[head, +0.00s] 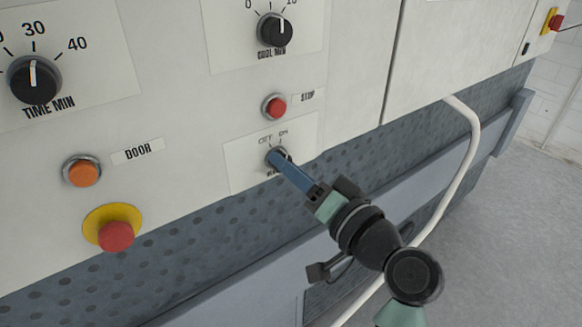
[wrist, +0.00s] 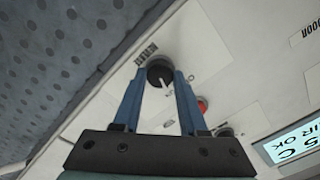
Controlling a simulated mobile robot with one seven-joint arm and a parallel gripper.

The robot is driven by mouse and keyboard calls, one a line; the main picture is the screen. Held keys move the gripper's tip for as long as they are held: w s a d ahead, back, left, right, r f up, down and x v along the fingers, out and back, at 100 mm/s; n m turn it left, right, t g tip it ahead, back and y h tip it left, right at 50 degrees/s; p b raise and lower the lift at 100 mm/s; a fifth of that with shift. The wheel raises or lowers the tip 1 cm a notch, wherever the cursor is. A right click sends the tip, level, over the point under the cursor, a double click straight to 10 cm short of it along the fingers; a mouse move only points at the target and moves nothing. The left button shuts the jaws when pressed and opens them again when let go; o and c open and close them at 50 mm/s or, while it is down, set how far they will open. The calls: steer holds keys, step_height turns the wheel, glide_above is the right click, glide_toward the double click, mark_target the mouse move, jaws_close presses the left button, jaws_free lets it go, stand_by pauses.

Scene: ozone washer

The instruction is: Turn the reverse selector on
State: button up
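The reverse selector (head: 272,157) is a dark round knob on a pale plate, with OFF and ON printed above it, in the head view. In the wrist view the knob (wrist: 155,72) sits between my two fingertips, its white pointer line directed toward the lower right. Which mark it points at is not readable. My gripper (head: 283,160) reaches the knob from the lower right, its blue fingers at the knob and hiding part of it and its label. In the wrist view my gripper (wrist: 160,75) has one finger on each side of the knob; whether they press on it is unclear.
A red STOP button (head: 274,106) sits just above the plate, with the COOL MIN dial (head: 274,30) higher. To the left are the TIME MIN dial (head: 34,78), an orange DOOR button (head: 82,171) and a red emergency button (head: 115,235). A pale pipe (head: 468,150) runs down at right.

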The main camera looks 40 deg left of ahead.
steer(key=o, duration=0.4)
steer(key=shift+o, duration=0.2)
steer(key=b+v, duration=0.3)
steer(key=v, duration=1)
steer(key=shift+b, duration=0.35)
steer(key=shift+r, duration=0.15)
